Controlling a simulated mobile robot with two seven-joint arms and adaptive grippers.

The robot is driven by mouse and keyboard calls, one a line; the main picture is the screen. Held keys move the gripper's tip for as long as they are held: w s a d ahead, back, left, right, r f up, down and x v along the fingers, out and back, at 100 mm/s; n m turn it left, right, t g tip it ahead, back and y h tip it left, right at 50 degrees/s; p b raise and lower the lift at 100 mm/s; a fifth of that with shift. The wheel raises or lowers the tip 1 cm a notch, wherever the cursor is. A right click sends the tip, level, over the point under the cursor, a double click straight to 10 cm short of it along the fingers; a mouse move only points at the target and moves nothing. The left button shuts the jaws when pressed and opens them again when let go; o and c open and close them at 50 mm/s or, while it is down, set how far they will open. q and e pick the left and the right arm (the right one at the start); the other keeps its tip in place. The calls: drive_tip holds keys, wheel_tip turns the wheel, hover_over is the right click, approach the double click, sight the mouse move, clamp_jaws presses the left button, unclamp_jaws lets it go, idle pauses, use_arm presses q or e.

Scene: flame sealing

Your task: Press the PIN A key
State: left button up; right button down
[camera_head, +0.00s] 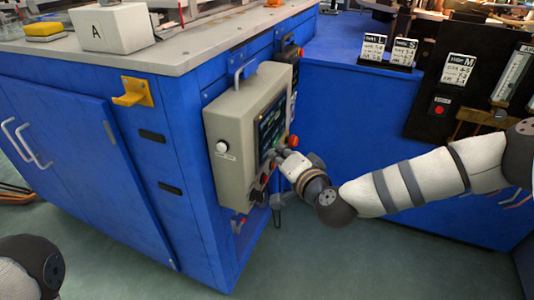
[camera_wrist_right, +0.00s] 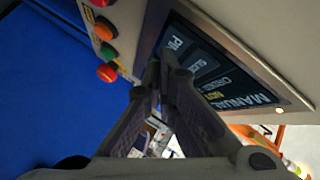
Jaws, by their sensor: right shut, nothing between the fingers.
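The control panel (camera_head: 232,150) is a beige box on the side of the blue machine, with a dark screen (camera_head: 270,122) on its face. In the right wrist view the screen (camera_wrist_right: 215,70) reads MANUAL, with rows of text including PIN (camera_wrist_right: 178,43). The PIN lettering is cut by my fingers, so I cannot read the full key label. My right gripper (camera_head: 278,157) is at the panel face; in the wrist view its shut, empty fingertips (camera_wrist_right: 158,66) are close to the screen's PIN end. I cannot tell whether they touch. My left gripper is out of view.
Coloured buttons, including a red one (camera_wrist_right: 107,72), sit beside the screen near my right fingers. A white knob (camera_head: 222,147) is on the panel's side. A white block marked A (camera_head: 110,28) stands on the machine top. Open floor (camera_head: 330,260) lies below my right arm.

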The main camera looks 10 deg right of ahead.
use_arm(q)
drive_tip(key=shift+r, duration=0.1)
use_arm(e)
drive_tip(key=shift+s+d, duration=0.1)
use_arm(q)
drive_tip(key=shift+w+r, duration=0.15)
use_arm(e)
drive_tip(key=shift+s+d, duration=0.35)
drive_tip(key=shift+d, duration=0.15)
use_arm(q)
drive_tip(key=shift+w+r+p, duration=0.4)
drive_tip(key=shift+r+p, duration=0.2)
drive_tip(key=shift+p, duration=0.25)
use_arm(e)
drive_tip(key=s+d, duration=0.2)
drive_tip(key=d, duration=0.2)
drive_tip(key=shift+s+d, duration=0.1)
drive_tip(key=shift+s, duration=0.3)
